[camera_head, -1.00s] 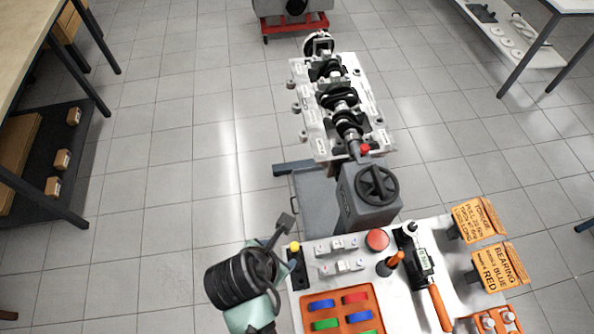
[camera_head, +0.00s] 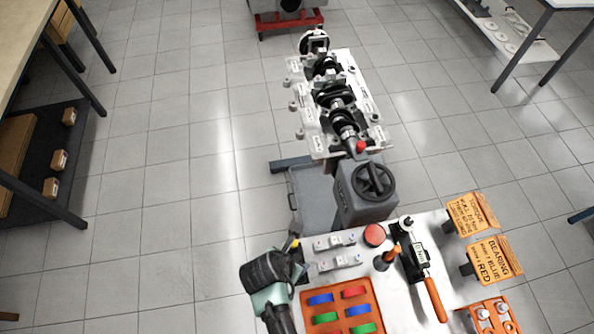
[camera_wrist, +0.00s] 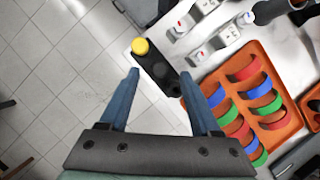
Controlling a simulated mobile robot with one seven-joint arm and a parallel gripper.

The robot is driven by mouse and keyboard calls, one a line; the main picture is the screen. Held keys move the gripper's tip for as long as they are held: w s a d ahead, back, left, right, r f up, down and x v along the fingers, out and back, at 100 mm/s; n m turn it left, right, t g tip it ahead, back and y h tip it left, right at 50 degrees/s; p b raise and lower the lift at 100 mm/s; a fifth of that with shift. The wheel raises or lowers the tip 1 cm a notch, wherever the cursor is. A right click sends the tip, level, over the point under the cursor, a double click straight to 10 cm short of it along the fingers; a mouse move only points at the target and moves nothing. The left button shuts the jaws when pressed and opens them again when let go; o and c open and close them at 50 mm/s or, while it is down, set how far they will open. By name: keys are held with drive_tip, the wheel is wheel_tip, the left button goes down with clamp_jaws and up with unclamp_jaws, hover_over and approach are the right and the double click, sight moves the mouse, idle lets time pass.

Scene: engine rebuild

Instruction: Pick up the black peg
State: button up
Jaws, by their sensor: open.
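A black piece with a round yellow top (camera_wrist: 152,62) is at the edge of the white worktop; it is the likeliest black peg, but I cannot be sure. In the head view only its yellow tip (camera_head: 295,243) shows clearly, beside my arm. My gripper (camera_wrist: 160,75) is open, with its two blue fingers on either side of the black piece's image. Nothing is held. I cannot tell the height gap between the fingertips and the piece. In the head view my arm hides the fingers.
An orange tray (camera_head: 367,290) of red, blue and green bearing shells lies right of the black piece. Grey metal blocks (camera_head: 336,241) stand behind the tray. A red button (camera_head: 375,235), an orange-handled tool (camera_head: 421,257) and orange signs (camera_head: 494,262) are further right. Left is open floor.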

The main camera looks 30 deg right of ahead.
drive_tip(key=shift+x, duration=1.35)
clamp_jaws()
